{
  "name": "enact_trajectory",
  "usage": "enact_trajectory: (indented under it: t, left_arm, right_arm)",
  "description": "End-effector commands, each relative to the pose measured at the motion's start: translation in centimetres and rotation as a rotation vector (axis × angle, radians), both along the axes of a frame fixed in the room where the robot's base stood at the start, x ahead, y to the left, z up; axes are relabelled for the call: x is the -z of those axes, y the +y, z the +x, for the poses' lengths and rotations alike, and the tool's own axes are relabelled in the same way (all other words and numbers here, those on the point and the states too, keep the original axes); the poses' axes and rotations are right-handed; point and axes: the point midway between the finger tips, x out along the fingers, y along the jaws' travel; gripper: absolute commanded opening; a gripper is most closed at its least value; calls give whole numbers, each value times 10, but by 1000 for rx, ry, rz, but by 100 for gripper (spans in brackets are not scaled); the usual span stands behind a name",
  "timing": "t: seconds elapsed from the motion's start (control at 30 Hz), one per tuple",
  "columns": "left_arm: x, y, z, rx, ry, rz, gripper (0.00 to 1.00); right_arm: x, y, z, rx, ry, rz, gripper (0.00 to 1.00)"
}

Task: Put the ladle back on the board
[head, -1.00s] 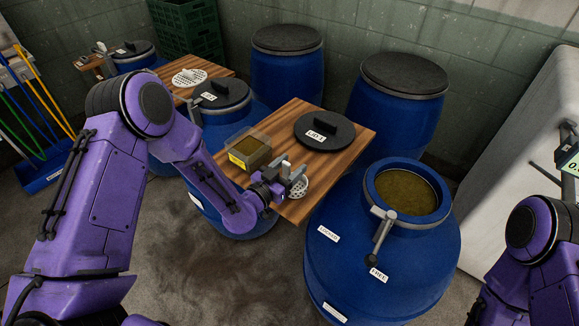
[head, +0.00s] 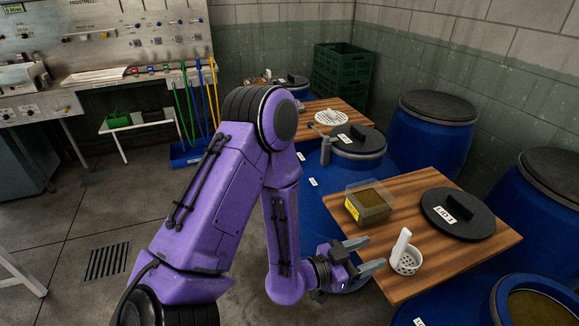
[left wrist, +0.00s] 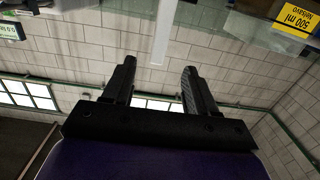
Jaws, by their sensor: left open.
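The ladle (head: 405,258), a white perforated cup with a flat upright handle, stands near the left edge of the nearest wooden board (head: 432,267). Its handle tilts slightly. My left gripper (head: 366,256) is open just left of the ladle, beside the board's edge, with nothing between its fingers in the head view. The left wrist view shows both open fingers (left wrist: 157,82) and a pale upright strip (left wrist: 163,35) beyond them, which looks like the ladle handle. My right gripper is not in view.
Another board (head: 350,104) lies farther back. The floor at left is mostly clear.

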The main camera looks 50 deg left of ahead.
Motion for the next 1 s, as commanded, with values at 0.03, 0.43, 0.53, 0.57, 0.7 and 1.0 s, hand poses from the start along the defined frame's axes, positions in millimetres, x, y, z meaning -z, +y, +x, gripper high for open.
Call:
enact_trajectory:
  t: [0.03, 0.43, 0.53, 0.57, 0.7, 1.0]
  left_arm:
    - [20, 2, -5, -20, 76, 2, 57]
    - [240, 76, -215, -764, 1127, -61, 57]
    - [246, 84, -239, -860, 1183, -69, 57]
    - [246, 85, -241, -871, 1188, -70, 57]
    - [246, 86, -241, -876, 1188, -73, 57]
    - [269, 86, -241, -874, 1186, -72, 57]
  right_arm:
    - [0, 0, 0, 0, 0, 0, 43]
    - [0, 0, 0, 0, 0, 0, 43]
    - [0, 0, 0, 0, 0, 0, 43]
    - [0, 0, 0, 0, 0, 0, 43]
    - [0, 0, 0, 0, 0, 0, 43]
    - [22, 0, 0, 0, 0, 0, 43]
